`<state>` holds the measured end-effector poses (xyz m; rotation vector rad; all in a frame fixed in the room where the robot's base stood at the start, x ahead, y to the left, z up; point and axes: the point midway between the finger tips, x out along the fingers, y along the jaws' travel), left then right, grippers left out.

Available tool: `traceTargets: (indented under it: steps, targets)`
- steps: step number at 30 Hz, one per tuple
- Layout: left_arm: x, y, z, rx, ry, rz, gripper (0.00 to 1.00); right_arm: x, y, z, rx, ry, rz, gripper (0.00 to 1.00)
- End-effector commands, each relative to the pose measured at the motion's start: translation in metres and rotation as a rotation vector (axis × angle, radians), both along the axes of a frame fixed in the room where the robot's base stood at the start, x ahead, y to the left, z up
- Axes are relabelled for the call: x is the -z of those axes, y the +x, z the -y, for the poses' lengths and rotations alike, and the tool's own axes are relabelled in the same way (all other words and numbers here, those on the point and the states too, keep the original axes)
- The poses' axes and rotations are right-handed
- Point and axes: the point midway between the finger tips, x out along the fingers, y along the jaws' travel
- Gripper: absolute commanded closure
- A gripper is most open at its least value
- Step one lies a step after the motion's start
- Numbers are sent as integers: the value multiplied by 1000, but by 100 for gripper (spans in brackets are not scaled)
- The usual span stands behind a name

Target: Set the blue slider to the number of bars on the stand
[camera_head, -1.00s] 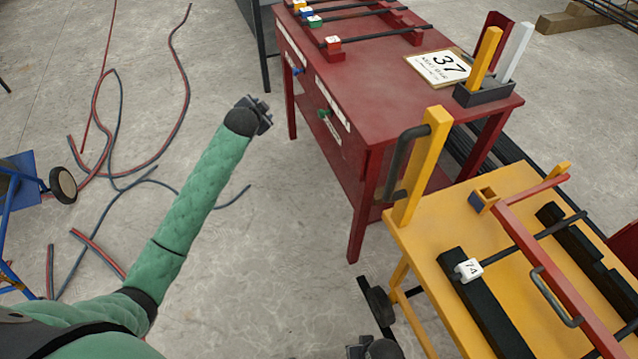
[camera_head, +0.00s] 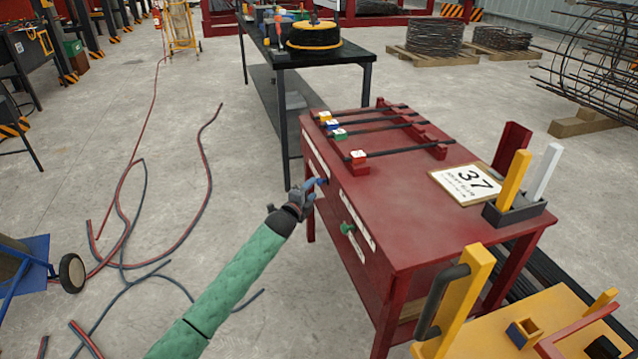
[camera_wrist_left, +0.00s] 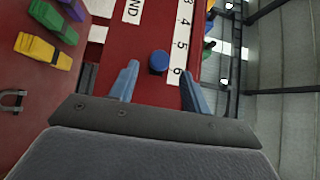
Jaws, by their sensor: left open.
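The blue slider (camera_head: 321,181) is a round knob on the front side of the red table. In the left wrist view the blue knob (camera_wrist_left: 158,62) lies beside a white scale (camera_wrist_left: 181,45), about level with the stretch between 5 and 6. My left gripper (camera_head: 308,190) is open at the slider; in the wrist view its blue fingertips (camera_wrist_left: 160,75) stand on either side of the knob, with gaps. Several dark bars (camera_head: 400,150) lie on the red stand, with coloured number tags at their near ends. My right gripper is not in view.
A green knob (camera_head: 347,228) sits on the same front side, nearer me. A card reading 37 (camera_head: 466,183) and a black holder (camera_head: 513,216) are on the red table (camera_head: 400,220). A yellow table (camera_head: 500,340) stands at the lower right. The floor to the left has loose cables.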

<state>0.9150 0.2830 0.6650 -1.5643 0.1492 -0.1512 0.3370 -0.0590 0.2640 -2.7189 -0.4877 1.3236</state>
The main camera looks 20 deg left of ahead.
Motion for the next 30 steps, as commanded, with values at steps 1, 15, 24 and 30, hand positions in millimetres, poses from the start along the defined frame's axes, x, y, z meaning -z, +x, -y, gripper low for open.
traceTargets:
  steps: [1,15,24,30]
  targets:
    - [-2,8,1,0,-1,2,52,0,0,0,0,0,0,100]
    - [-1,55,10,0,-1,0,52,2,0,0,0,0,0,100]
    - [0,57,11,0,-1,-1,52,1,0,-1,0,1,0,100]
    - [0,57,11,0,-1,-1,84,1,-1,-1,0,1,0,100]
